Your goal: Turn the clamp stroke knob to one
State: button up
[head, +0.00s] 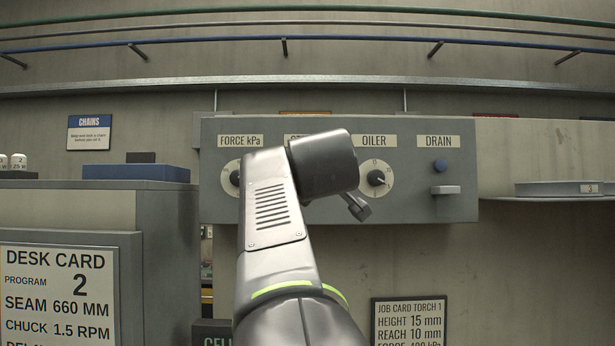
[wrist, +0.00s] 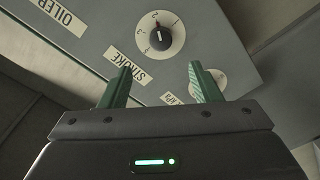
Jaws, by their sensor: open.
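The clamp stroke knob (wrist: 160,38) is a black knob on a round white dial in the wrist view, up and right of the STROKE label (wrist: 130,68). Its mark seems to point toward the 2 side, but the small numerals are hard to read. My gripper (wrist: 158,72) is open, with its two green fingers apart and nothing between them. The knob shows beyond the fingertips, clear of them. In the head view my arm covers the stroke knob and most of its label (head: 294,138).
A grey cabinet (head: 165,245) stands left and a shelf (head: 560,190) right.

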jog(key=w+p, duration=0.2)
jog(key=w, duration=0.9)
jog(key=shift+w+a+p, duration=0.15)
jog(key=shift+a+p, duration=0.2)
jog(key=shift+f, duration=0.1)
jog(key=c, duration=1)
